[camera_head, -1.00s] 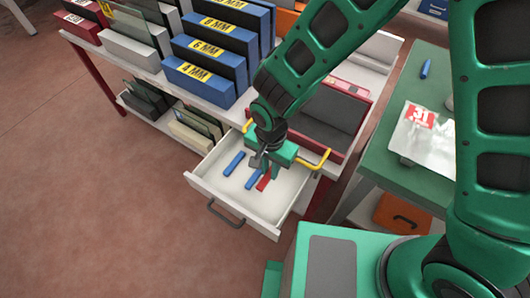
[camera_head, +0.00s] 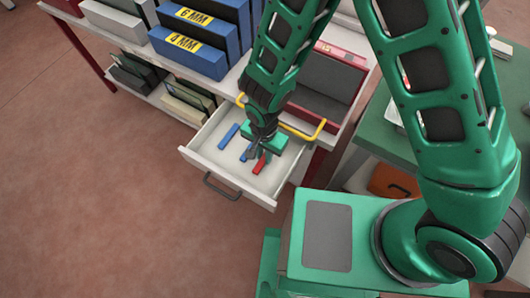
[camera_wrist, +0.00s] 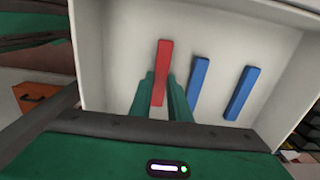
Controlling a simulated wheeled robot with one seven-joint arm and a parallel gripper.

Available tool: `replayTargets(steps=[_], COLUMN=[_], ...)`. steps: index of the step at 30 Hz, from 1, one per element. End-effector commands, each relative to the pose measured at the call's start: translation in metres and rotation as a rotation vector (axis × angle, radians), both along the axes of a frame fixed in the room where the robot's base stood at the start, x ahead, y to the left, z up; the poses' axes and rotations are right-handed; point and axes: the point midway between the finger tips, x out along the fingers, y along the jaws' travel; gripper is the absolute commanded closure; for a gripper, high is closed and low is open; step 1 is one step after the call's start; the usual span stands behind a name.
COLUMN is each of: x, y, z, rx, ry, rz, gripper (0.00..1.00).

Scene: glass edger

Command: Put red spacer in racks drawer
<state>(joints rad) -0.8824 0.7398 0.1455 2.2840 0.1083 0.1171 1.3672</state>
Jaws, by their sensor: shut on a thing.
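The red spacer (camera_head: 259,164) is in the open white racks drawer (camera_head: 252,189), at the right of the blue spacers. My gripper (camera_head: 258,154) reaches down into the drawer and is shut on the red spacer. In the wrist view the red spacer (camera_wrist: 162,72) sticks out between the two green fingers (camera_wrist: 164,98). I cannot tell whether it touches the drawer floor. Two blue spacers (camera_wrist: 198,86) (camera_wrist: 241,92) lie on the drawer floor (camera_wrist: 220,40) beside it.
The drawer walls stand close around my gripper. A yellow handle bar (camera_head: 318,128) and a red-edged bin (camera_head: 325,95) are at the bench above. Blue racks marked 4 MM (camera_head: 186,52) stand at the upper left. A green table (camera_head: 378,140) is at the right.

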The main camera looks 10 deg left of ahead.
Motion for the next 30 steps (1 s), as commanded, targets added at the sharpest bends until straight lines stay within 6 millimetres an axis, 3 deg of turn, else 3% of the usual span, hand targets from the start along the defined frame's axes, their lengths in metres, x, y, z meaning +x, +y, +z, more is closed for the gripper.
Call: replayTargets(steps=[11,12,14,15,25,30], x=[0.000,0.000,0.000,0.000,0.001,0.001], y=[0.000,0.000,0.000,0.000,0.000,0.001], z=[-0.005,-0.006,-0.005,-0.005,-0.003,0.013], rx=[0.000,0.000,0.000,0.000,0.001,0.003], ry=[0.000,0.000,0.000,0.000,-0.001,-0.002], rz=[0.000,0.000,0.000,0.000,0.000,-0.001], gripper=[1.00,0.81,0.67,0.65,0.65,0.65])
